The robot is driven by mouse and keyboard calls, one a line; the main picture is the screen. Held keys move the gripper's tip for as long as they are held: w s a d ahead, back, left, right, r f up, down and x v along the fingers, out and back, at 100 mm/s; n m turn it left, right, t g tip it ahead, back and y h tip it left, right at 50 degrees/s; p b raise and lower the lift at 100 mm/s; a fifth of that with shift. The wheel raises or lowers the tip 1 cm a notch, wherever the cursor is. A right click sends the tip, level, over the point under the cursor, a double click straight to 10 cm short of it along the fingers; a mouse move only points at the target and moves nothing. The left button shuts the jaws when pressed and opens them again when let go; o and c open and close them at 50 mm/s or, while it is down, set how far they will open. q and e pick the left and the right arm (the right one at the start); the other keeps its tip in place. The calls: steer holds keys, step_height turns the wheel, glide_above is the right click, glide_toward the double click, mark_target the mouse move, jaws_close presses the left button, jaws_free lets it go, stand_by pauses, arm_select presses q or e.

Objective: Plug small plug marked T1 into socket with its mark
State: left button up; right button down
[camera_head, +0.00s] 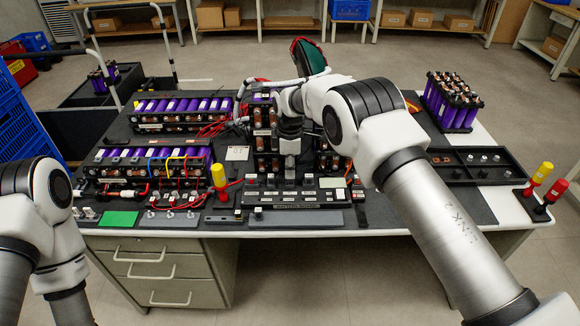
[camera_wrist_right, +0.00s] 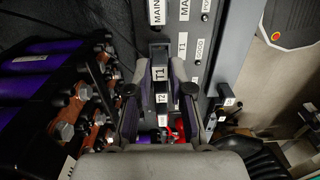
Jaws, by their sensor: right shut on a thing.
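My right gripper (camera_head: 290,150) points down over the labelled board (camera_head: 345,193) at the middle of the table. In the right wrist view my right gripper (camera_wrist_right: 160,78) is shut on a small dark plug (camera_wrist_right: 160,52). White marks T1 and T2 show between the fingers; I cannot tell if both are on the plug. The grey label panel (camera_wrist_right: 190,73) beside the fingers carries a T1 mark (camera_wrist_right: 182,45) and a MAIN mark. The socket opening is hidden, and I cannot tell whether the plug touches it. My left gripper is outside the view.
Purple battery packs stand behind left (camera_head: 180,104), at left (camera_head: 135,160) and at the back right (camera_head: 452,100). A black parts tray (camera_head: 475,172) lies at right. A green pad (camera_head: 118,218) lies at front left.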

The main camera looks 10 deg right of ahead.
steer(key=shift+f, duration=0.15)
steer(key=shift+f, duration=0.65)
steer(key=shift+f, duration=0.1)
steer(key=c, duration=1)
jaws_free()
steer(key=shift+o, duration=0.2)
step_height(320, 180, up, 6)
steer(key=p, duration=0.4)
